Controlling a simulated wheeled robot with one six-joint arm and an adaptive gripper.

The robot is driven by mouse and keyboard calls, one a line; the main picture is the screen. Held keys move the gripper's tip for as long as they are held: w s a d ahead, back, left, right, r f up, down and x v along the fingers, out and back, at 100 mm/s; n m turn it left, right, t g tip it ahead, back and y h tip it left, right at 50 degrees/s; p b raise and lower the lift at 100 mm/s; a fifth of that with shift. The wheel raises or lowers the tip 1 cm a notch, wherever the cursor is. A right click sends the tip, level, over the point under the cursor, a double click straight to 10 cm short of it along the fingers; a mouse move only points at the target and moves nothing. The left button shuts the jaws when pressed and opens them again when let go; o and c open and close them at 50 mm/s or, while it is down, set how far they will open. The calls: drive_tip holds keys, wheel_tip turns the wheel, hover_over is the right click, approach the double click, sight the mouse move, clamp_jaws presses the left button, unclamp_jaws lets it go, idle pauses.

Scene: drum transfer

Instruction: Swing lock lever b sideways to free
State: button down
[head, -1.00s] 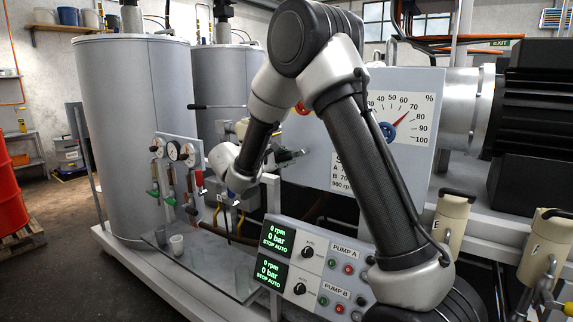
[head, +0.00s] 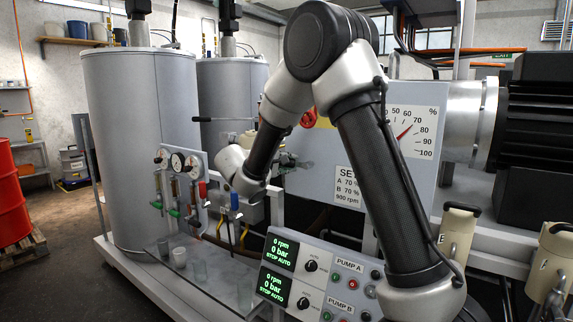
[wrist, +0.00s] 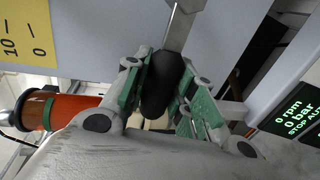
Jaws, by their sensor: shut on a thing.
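In the wrist view a lever with a black grip (wrist: 163,85) and a flat metal shank (wrist: 181,25) runs down between my fingers. I take it to be lock lever b, but no letter shows on it. My gripper (wrist: 164,97) is shut on the black grip, with green-lined fingers on both sides. In the head view my gripper (head: 290,163) is small, partly behind my forearm, in front of the grey panel with the dial. The lever cannot be made out clearly there.
A gauge board (head: 180,175) with coloured handles stands left of my arm. A cup (head: 179,257) stands on the clear plate below it. The pump control panel (head: 318,283) is in front. An orange cylinder (wrist: 65,110) lies left of my fingers in the wrist view.

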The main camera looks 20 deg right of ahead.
drive_tip(key=c, duration=1.2)
unclamp_jaws()
drive_tip(key=shift+o, duration=0.2)
drive_tip(key=v, duration=1.2)
